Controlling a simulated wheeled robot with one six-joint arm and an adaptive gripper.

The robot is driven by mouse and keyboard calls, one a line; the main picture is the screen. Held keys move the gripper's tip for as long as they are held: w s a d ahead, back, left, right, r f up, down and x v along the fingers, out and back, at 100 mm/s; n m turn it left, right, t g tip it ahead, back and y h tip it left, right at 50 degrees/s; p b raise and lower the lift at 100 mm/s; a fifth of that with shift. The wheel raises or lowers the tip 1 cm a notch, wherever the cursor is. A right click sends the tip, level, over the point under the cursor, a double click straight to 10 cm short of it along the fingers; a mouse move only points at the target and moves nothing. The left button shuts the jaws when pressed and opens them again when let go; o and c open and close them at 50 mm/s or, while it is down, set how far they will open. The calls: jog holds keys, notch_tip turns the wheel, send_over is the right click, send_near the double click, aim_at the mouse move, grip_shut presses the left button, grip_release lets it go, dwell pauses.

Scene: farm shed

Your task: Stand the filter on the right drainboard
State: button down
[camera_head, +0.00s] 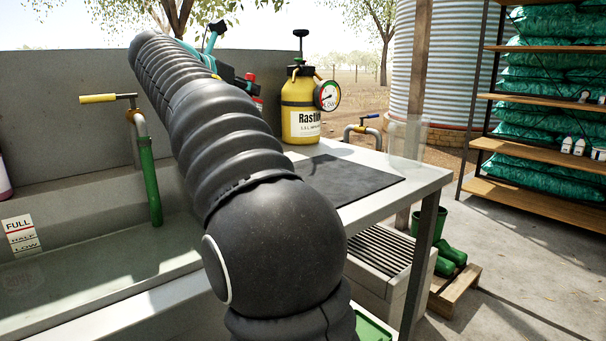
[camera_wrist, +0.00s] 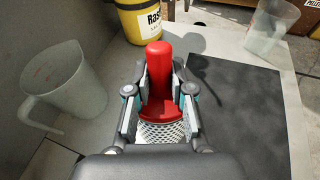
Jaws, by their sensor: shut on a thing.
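In the wrist view my gripper (camera_wrist: 160,90) is shut on the filter (camera_wrist: 159,68), which has a red grip, a red collar and white mesh below. The fingers press on both sides of the red part. In the head view, my arm hides most of the gripper (camera_head: 222,55), and a red part of the filter (camera_head: 251,77) shows beside it. The filter is over the pale drainboard (camera_head: 432,176), left of the dark mat (camera_wrist: 238,110) in the wrist view. I cannot tell whether its mesh touches the surface.
A yellow sprayer (camera_head: 300,110) stands at the back of the drainboard. A clear jug (camera_wrist: 62,90) is close on the left, and another clear vessel (camera_head: 408,137) stands at the right corner. The water-filled sink (camera_head: 90,270) with a green-pipe tap (camera_head: 150,180) lies left. The dark mat is bare.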

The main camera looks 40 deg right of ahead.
jog(key=s+d+h+b, duration=0.1)
jog(key=d+h, duration=0.2)
jog(key=d, duration=0.2)
jog(key=shift+t, duration=0.5)
jog(key=shift+w+a+f+b, duration=0.5)
jog(key=shift+w+a+f, duration=0.6)
jog(key=shift+a+f, duration=0.55)
jog(key=shift+w+a+f+b, duration=0.55)
jog(key=shift+w+a+f, duration=0.7)
jog(key=shift+f, duration=0.55)
jog(key=shift+w+a+f+b, duration=0.5)
jog(key=shift+w+a+f, duration=0.5)
jog(key=shift+a+f, duration=0.7)
jog(key=shift+d+f, duration=0.1)
jog(key=shift+f, duration=0.2)
jog(key=c, duration=1)
grip_release()
jog(key=shift+r, duration=0.15)
jog(key=shift+r, duration=0.1)
jog(key=p+v, duration=0.1)
jog(key=v, duration=1.1)
